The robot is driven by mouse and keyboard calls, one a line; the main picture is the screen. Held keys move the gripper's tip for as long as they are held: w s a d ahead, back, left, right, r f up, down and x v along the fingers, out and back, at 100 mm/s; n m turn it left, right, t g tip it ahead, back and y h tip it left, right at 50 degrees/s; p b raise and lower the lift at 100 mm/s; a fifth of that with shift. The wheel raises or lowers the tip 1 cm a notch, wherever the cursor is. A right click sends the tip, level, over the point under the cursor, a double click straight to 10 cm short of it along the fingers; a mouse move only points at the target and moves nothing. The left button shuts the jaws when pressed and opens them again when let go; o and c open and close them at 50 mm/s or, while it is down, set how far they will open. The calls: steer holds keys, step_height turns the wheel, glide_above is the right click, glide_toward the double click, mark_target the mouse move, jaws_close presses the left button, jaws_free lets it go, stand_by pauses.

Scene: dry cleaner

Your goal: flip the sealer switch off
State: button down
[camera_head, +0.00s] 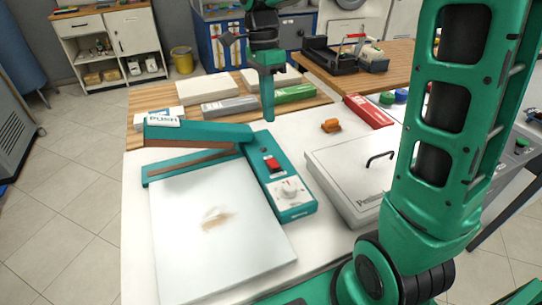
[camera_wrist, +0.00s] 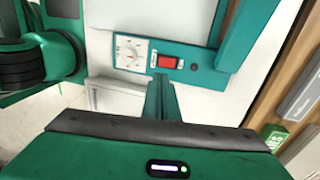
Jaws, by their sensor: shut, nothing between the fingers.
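The teal sealer (camera_head: 297,212) stands on the white table top, with a raised arm marked PUSH (camera_head: 165,122) at its back left. Its red rocker switch (camera_head: 271,164) sits on the control panel behind a white dial (camera_head: 290,190). In the wrist view the red switch (camera_wrist: 167,62) lies beside the dial (camera_wrist: 131,52). I cannot tell which side of the rocker is pressed. My gripper (camera_head: 268,118) is shut and empty, pointing down above the back end of the panel, apart from the switch. Its fingertips (camera_wrist: 160,82) also show in the wrist view, close beside the switch in the picture.
A pale lidded box (camera_head: 340,170) with a black handle stands right of the sealer. An orange item (camera_head: 331,126) and a red box (camera_head: 368,110) lie behind it. Several boxes, one green (camera_head: 295,93), rest on the wooden surface behind. A white plate (camera_head: 190,250) lies in front of the sealer.

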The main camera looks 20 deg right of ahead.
mark_target(271, 164)
stand_by(0.3)
steer(key=s+f, duration=0.1)
steer(key=f, duration=0.8)
steer(key=s+f, duration=0.1)
steer(key=f, duration=0.3)
steer(key=shift+s+f, duration=0.35)
steer(key=shift+a+f, duration=0.1)
steer(key=shift+a, duration=0.05)
steer(key=shift+s, duration=0.1)
steer(key=shift+d+f, duration=0.1)
steer(key=shift+d, duration=0.15)
steer(key=shift+a, duration=0.1)
steer(key=shift+w+r, duration=0.25)
steer(key=shift+w, duration=0.55)
